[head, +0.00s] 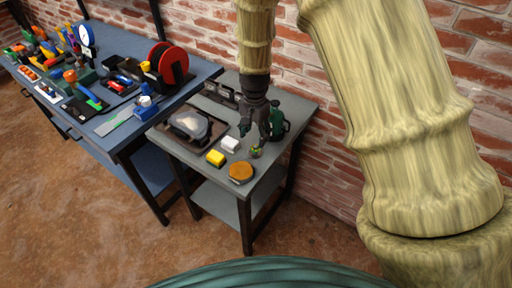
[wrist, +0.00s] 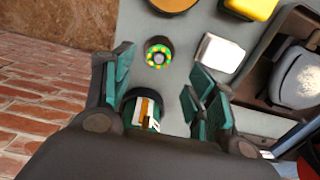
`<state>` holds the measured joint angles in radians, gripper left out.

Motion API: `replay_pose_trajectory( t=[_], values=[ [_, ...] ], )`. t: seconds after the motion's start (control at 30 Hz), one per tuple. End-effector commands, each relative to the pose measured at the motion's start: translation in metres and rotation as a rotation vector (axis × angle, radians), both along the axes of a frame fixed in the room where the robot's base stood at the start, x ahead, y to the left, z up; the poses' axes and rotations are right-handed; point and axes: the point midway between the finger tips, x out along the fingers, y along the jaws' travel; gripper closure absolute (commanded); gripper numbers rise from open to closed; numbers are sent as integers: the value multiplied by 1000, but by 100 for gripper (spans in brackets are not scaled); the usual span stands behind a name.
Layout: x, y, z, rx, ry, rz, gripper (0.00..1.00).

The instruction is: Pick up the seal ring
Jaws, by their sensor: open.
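The likely seal ring is a small, dark round piece with green and yellow segments (wrist: 158,52) and a pale centre in the wrist view. In the head view it is a small greenish piece (head: 256,151) on the grey side table (head: 213,192), behind the orange disc. My gripper (head: 256,132) points down over the table, close to this piece and a little toward the wall from it. In the wrist view my open gripper (wrist: 158,82) has nothing clamped in it, and the piece shows just beyond its fingertips.
A green canister (head: 278,121) stands close beside my gripper; its labelled top (wrist: 143,112) shows between the fingers. A white block (head: 230,144), yellow block (head: 215,158), orange disc (head: 240,172) and dark tray (head: 168,127) are nearby. A cluttered blue workbench (head: 122,138) stands left.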

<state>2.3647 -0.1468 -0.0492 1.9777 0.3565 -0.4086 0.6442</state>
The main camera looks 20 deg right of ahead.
Motion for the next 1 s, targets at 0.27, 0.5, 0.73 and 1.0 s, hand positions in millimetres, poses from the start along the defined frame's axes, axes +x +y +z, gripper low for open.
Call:
replay_pose_trajectory(
  t=[0.27,0.5,0.73,1.0],
  values=[
    [-5,2,-23,1,4,-2,43],
    [-6,1,-45,1,2,-4,43],
    [-5,1,-51,0,0,-3,43],
    [-5,1,-51,0,0,-3,61]
  ],
)
